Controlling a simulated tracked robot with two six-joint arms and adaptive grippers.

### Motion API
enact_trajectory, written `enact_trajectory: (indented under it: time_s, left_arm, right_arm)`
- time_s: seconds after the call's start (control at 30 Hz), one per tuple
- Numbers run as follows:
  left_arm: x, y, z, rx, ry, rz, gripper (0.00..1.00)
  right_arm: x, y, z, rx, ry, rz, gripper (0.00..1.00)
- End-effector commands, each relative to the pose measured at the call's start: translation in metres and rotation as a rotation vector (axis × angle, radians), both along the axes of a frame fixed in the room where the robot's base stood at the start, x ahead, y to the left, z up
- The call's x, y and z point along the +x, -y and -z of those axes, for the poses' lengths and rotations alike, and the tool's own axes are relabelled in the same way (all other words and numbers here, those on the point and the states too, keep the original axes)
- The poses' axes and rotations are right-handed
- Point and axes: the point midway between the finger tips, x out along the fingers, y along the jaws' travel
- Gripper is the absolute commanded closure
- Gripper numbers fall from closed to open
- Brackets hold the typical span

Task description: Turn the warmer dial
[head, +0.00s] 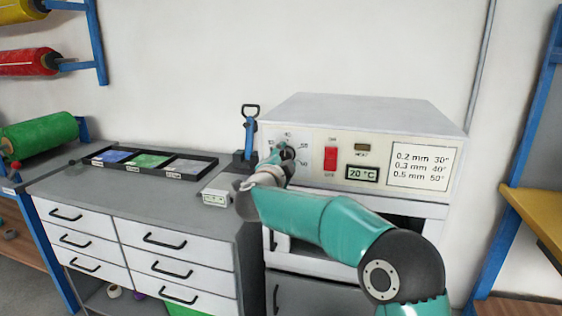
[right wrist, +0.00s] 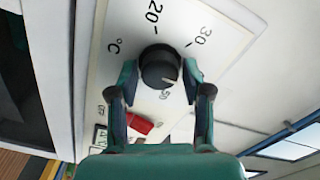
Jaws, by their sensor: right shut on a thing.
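The warmer (head: 375,115) is a pale box on a cabinet, with a control panel on its front. Its dial (right wrist: 158,62) is a round black knob on a white temperature scale plate (right wrist: 225,25). My right gripper (right wrist: 160,75) is shut on the dial, one finger on each side of it. A light mark on the knob points to the lower right in the right wrist view. In the head view my right gripper (head: 285,157) hides most of the dial. The warmer's display (head: 362,174) reads 20 °C. My left gripper is not in view.
A red switch (head: 330,158) and a printed chart (head: 421,166) are right of the dial. A sealer with a blue lever (head: 250,125) stands to the left. A black tray (head: 150,161) lies on the grey drawer bench (head: 90,185). Filament spools hang at far left.

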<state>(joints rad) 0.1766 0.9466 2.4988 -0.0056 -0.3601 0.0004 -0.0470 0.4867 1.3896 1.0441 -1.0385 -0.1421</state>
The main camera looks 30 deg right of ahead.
Motion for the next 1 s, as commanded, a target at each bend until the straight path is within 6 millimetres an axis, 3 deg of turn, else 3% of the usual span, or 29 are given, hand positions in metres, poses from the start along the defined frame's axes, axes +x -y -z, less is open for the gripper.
enact_trajectory:
  time_s: [0.27,0.3,0.4,0.77,1.0]
  left_arm:
    - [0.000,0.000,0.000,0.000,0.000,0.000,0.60]
    - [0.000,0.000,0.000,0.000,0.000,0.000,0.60]
    - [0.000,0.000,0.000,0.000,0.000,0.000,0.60]
    - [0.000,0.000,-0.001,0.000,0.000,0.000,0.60]
    - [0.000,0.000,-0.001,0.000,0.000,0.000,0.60]
  right_arm:
    - [0.000,0.001,0.000,-0.001,-0.001,0.000,0.86]
    - [0.000,0.001,0.000,-0.001,-0.001,0.000,0.44]
    - [0.000,0.001,0.000,-0.001,-0.002,0.000,0.28]
    - [-0.001,-0.001,0.000,-0.002,-0.001,-0.001,0.26]
    - [-0.017,-0.021,0.000,-0.001,-0.001,-0.004,0.26]
